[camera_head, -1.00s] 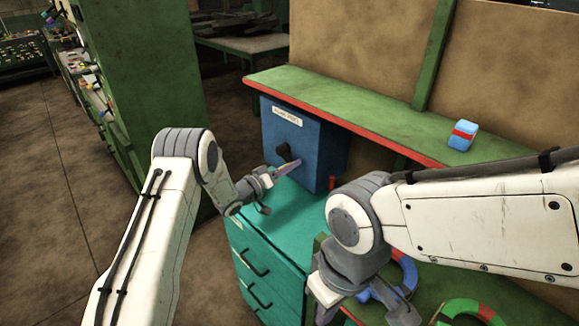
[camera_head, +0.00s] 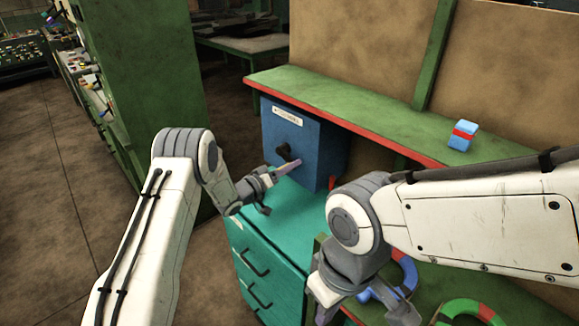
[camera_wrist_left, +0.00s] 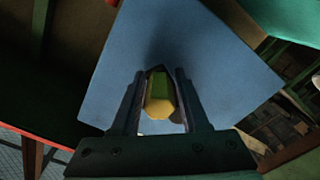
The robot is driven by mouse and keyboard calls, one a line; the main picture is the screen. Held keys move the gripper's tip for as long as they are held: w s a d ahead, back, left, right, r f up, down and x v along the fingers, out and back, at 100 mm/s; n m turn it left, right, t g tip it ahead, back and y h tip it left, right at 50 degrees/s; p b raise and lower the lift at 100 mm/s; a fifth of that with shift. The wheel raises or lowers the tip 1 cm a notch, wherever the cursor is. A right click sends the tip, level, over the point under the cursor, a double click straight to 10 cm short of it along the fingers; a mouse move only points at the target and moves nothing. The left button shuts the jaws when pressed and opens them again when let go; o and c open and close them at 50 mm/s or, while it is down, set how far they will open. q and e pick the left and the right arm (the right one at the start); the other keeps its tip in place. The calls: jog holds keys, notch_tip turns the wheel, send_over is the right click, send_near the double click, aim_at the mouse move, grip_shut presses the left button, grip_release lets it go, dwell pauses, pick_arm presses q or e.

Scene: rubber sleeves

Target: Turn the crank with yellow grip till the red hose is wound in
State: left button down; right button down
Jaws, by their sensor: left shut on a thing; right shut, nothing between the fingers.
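A blue box (camera_head: 308,145) with a white label stands on the teal cabinet. Its crank (camera_head: 284,151) shows as a dark hub and arm on the front face. My left gripper (camera_head: 284,170) is at the crank in front of the box. In the left wrist view the yellow grip (camera_wrist_left: 159,106), with a green part, lies between the two fingers, which are shut on it. A small red bit (camera_head: 332,183) shows at the box's lower right side; it may be the red hose. My right gripper (camera_head: 362,308) is shut and empty at the lower middle, away from the crank.
The teal drawer cabinet (camera_head: 265,255) stands under the box. A green shelf (camera_head: 360,113) with a red edge runs just behind and above, bearing a blue and red block (camera_head: 462,135). A green and red ring (camera_head: 470,310) lies at lower right, near my right arm.

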pick_arm(q)
jog(key=shift+d+r, duration=0.15)
jog(key=shift+r, duration=0.1)
jog(key=shift+w+a+f+m+b, duration=0.25)
jog(key=shift+f+m+b, duration=0.2)
jog(key=shift+m+b, duration=1.1)
jog(key=shift+w+a+f+m+b, duration=0.35)
jog(key=shift+m+b, duration=0.5)
jog(key=shift+b, duration=1.35)
jog(key=shift+w+a+f+m+b, duration=0.15)
jog(key=shift+f+m+b, duration=0.4)
jog(key=shift+m+b, duration=1)
jog(key=shift+n+b, duration=0.25)
jog(key=shift+b, duration=0.05)
jog(key=c, duration=0.8)
grip_release()
jog(key=shift+o, duration=1.2)
jog(key=shift+a, duration=0.15)
